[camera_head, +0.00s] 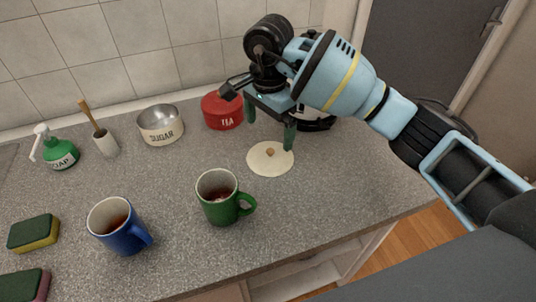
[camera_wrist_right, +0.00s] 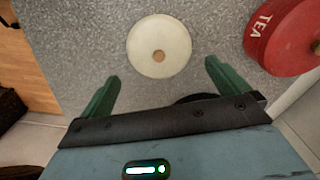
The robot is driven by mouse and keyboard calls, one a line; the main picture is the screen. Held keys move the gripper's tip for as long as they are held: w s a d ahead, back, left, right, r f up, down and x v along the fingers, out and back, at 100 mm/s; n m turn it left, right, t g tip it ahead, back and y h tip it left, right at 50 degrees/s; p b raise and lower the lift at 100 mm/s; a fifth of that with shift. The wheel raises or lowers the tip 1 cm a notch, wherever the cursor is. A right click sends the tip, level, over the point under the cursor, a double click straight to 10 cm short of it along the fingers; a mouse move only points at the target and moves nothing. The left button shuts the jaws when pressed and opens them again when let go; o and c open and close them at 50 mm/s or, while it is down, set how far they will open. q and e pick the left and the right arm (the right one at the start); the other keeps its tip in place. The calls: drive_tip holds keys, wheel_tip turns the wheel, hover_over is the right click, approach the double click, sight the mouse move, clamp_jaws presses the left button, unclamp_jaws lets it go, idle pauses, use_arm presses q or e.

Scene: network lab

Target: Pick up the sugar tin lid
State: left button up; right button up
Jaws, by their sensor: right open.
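The sugar tin lid (camera_head: 265,160) is a cream disc with a small tan knob in its middle. It lies flat on the grey speckled counter, to the right of the open sugar tin (camera_head: 160,125). It also shows in the right wrist view (camera_wrist_right: 150,46), just beyond the fingertips. My right gripper (camera_head: 270,138) is open and empty, its green fingers pointing down above and just behind the lid. In the right wrist view the fingers (camera_wrist_right: 161,72) stand apart on either side of the lid's near edge, not touching it. My left gripper is not in view.
The red tea tin (camera_head: 222,111) stands close behind the lid. A green mug (camera_head: 218,205) and a blue mug (camera_head: 112,232) stand in front, to the left. A soap bottle (camera_head: 60,153), a brush holder (camera_head: 106,143) and sponges (camera_head: 33,232) are further left. The counter right of the lid is clear.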

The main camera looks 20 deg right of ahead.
sight(270, 150)
drive_tip(key=shift+f, duration=1.15)
drive_tip(key=shift+d+f+p, duration=0.2)
drive_tip(key=shift+f+p, duration=0.2)
drive_tip(key=shift+f, duration=2.15)
drive_tip(key=shift+s, duration=0.1)
drive_tip(key=shift+c, duration=0.3)
